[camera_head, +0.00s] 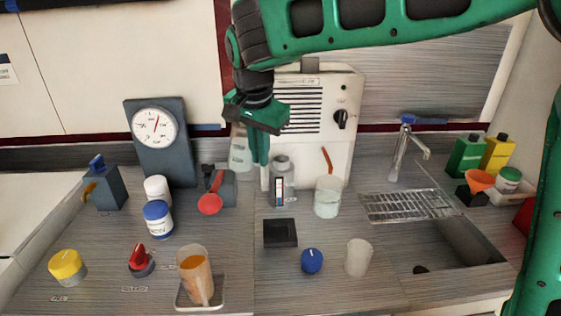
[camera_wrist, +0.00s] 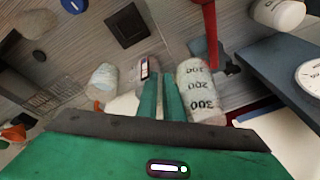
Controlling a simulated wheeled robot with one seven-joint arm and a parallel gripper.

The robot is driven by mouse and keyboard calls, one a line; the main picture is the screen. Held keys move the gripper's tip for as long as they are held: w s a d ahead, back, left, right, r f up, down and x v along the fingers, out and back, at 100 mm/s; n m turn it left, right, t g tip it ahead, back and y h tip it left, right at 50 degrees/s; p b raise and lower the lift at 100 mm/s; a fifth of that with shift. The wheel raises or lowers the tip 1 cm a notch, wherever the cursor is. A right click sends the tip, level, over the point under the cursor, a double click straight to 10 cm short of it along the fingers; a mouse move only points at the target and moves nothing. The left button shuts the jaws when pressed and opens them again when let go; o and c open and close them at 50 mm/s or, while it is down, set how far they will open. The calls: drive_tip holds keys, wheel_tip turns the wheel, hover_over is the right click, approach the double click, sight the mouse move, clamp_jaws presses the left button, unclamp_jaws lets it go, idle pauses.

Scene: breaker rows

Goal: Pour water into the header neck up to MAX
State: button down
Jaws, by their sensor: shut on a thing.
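A white measuring jug (camera_head: 240,158) with black graduations stands or hangs before the white panel; its marks show clearly in the wrist view (camera_wrist: 200,88). My gripper (camera_head: 260,160) is shut at the jug's right side, apparently on its handle, which my fingers (camera_wrist: 162,98) largely hide. The jug looks close to upright. The header neck (camera_head: 282,162) is a grey opening just right of my fingers. I cannot read the MAX mark or the water level.
A beaker with a red stirrer (camera_head: 328,197) stands right of the header. A black square pad (camera_head: 280,233), blue cap (camera_head: 312,261) and clear cup (camera_head: 358,257) are in front. The sink (camera_head: 465,240) is at right.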

drive_tip(key=shift+w+d+y, duration=0.2)
drive_tip(key=shift+d+y, duration=0.3)
drive_tip(key=shift+y, duration=0.2)
drive_tip(key=d+y, duration=0.1)
drive_tip(key=f+g+y, duration=0.1)
drive_tip(key=y, duration=0.1)
drive_tip(key=shift+w+d+m+p, duration=0.2)
drive_tip(key=shift+d+m+p, duration=0.1)
drive_tip(key=shift+d+p, duration=0.05)
drive_tip(key=shift+d+f+g+y+p, duration=0.1)
drive_tip(key=shift+f+g+y+p, duration=0.1)
drive_tip(key=shift+y+p, duration=0.3)
drive_tip(key=shift+f+g+y+p, duration=0.1)
drive_tip(key=shift+g+y+p, duration=0.1)
drive_tip(key=shift+y+p, duration=0.25)
drive_tip(key=shift+f+y, duration=0.3)
drive_tip(key=shift+y, duration=0.75)
idle(0.5)
drive_tip(key=shift+s+a+f+g+y, duration=0.15)
drive_tip(key=shift+f+y, duration=0.15)
drive_tip(key=shift+y, duration=0.4)
drive_tip(key=shift+w+a+f+g+y, duration=0.15)
drive_tip(key=shift+f+y, duration=0.1)
drive_tip(key=shift+y, duration=0.45)
idle(2.7)
